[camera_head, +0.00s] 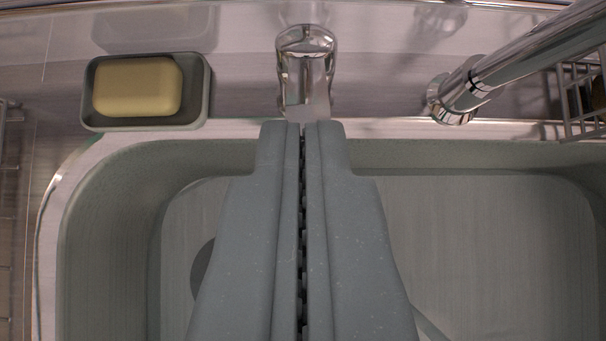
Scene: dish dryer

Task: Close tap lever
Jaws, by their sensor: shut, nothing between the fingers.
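A chrome tap lever (306,62) stands behind the sink's back rim, at the top middle of the view. Its lower end meets the tips of my gripper in the picture. My gripper (302,128) is shut and empty, its two grey fingers pressed together and pointing at the lever. I cannot tell whether the fingertips touch the lever or are just short of it. A chrome spout pipe (530,50) rises from a round base to the right of the lever and runs out of view at the upper right.
A grey sink basin (480,240) lies below my gripper. A soap dish (195,112) with a yellow soap bar (138,87) sits on the ledge at left. A wire rack (580,100) stands at the far right. The ledge between soap dish and lever is clear.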

